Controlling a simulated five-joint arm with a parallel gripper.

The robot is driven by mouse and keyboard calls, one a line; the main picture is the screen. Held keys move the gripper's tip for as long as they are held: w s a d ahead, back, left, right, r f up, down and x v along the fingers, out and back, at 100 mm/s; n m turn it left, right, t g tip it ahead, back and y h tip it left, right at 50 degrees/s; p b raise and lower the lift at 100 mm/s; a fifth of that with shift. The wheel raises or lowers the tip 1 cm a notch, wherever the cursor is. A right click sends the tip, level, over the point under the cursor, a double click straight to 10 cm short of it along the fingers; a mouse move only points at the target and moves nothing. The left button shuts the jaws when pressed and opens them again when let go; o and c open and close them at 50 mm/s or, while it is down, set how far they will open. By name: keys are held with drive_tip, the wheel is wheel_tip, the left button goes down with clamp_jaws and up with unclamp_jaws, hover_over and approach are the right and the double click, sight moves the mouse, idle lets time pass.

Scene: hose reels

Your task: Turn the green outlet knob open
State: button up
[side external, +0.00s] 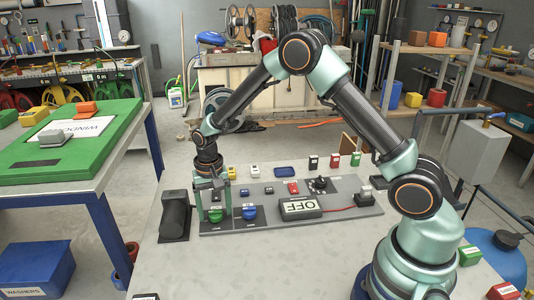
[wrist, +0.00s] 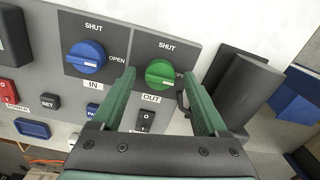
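The green outlet knob (wrist: 160,74) sits on a grey panel plate marked SHUT above, OPEN to the right and OUT below. A pale line runs across its face, roughly sideways; I cannot tell which end is its pointer. My gripper (wrist: 159,75) is open, one finger on each side of the knob, with gaps visible between them. The right finger partly covers the word OPEN. In the side external view my gripper (side external: 211,190) points down over the green knob (side external: 215,215) at the panel's left end. Whether the fingertips reach knob height is unclear.
A blue knob (wrist: 86,57) marked IN is beside the green one. A black block (side external: 175,215) stands close on the panel's other side.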

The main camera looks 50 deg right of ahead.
sight(215, 211)
wheel_tip(215, 211, up, 12)
idle(0.6)
drive_tip(key=s+d+r+n+t, duration=0.2)
drive_tip(key=s+r+n+t, duration=0.1)
drive_tip(key=s+r, duration=0.55)
drive_tip(key=s+d+r+n+t, duration=0.1)
drive_tip(key=s+n, duration=0.3)
drive_tip(key=s, duration=0.5)
drive_tip(key=shift+s+r+t, duration=0.25)
drive_tip(key=shift+r+t, duration=0.45)
drive_tip(key=shift+t, duration=0.1)
